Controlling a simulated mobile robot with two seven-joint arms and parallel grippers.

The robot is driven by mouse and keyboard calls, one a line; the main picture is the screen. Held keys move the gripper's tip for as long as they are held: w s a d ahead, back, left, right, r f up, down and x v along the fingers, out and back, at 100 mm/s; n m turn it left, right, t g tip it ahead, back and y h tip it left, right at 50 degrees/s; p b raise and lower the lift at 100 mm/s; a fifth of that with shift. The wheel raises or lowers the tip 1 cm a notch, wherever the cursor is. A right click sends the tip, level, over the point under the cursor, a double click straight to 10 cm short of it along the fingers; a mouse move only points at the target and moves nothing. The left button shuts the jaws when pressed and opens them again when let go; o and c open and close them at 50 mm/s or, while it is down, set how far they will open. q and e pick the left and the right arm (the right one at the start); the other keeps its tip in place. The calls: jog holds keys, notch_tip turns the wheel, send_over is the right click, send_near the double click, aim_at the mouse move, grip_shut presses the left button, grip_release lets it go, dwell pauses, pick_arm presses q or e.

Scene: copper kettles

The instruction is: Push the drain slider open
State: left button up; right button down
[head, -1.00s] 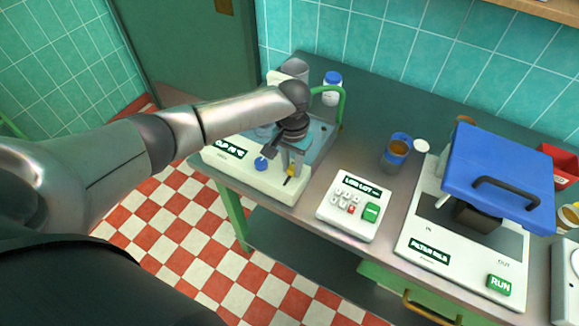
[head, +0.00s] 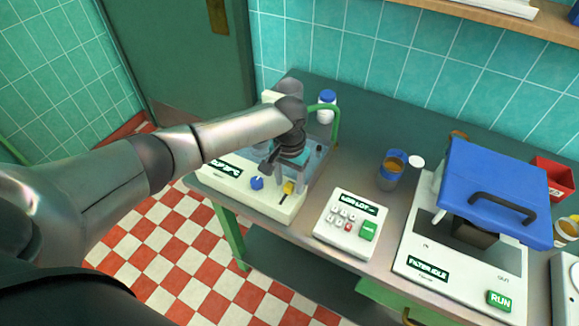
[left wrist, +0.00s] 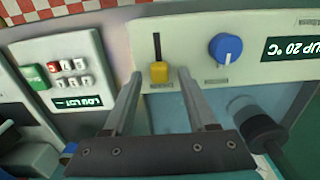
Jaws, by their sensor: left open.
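The drain slider is a small yellow block (head: 289,187) on the front panel of the white bath unit (head: 225,182). In the left wrist view the yellow slider (left wrist: 159,72) sits at one end of a dark slot, which runs from it toward the panel's outer edge. My left gripper (head: 292,172) is over the unit, just behind the slider. In the left wrist view the left gripper (left wrist: 160,76) is open and empty, its fingertips either side of the slider in the picture. I cannot tell whether they touch it. My right gripper is not in view.
A blue knob (head: 257,183) is beside the slider, and a green pipe (head: 335,120) arches over the bath. A white keypad box (head: 348,228) stands to the right. Further right are a brown-filled cup (head: 391,172) and a filter machine with a blue lid (head: 497,192).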

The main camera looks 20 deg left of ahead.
aim_at(289, 184)
pick_arm(q)
notch_tip(289, 184, up, 15)
jog(key=p, duration=0.1)
dwell(0.6)
